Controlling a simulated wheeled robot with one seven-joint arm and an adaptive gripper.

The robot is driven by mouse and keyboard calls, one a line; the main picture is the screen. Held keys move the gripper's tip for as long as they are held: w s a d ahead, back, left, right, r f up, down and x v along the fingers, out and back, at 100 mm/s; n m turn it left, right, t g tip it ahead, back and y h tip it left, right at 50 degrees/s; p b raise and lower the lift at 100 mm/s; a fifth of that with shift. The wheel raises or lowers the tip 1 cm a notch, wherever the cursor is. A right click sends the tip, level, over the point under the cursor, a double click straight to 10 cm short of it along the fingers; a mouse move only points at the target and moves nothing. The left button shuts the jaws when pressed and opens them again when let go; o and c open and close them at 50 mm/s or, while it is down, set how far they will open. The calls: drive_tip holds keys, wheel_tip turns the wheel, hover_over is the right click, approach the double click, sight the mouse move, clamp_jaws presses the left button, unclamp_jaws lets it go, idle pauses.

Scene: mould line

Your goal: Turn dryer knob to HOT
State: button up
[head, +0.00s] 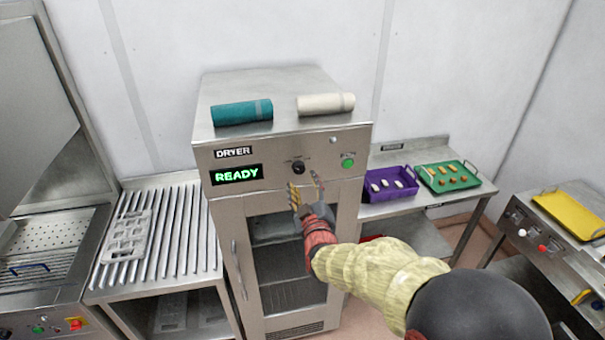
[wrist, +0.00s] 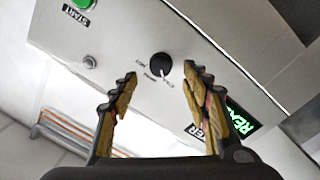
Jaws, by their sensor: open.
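The dryer (head: 232,201) is a steel cabinet with a display (head: 237,174) lit green with READY. Its small round black knob (head: 298,167) sits on the front panel, between the display and the green START button (head: 347,161). My gripper (head: 304,181) is open and empty, just in front of and slightly below the knob in the head view. In the wrist view the knob (wrist: 160,65) lies between the two fingertips (wrist: 160,75), with visible space on both sides. Small setting labels surround it. I cannot tell which one its pointer faces.
A teal roll (head: 241,112) and a cream roll (head: 325,103) lie on the dryer. A slatted bench (head: 185,235) with a grey mould stands left. A table at right holds a purple crate (head: 388,199) and a green tray (head: 433,188).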

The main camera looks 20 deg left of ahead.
sight(300, 171)
drive_tip(key=shift+p+x, duration=0.4)
drive_tip(key=shift+x, duration=2.4)
drive_tip(key=shift+c, duration=0.8)
drive_tip(key=c, duration=1)
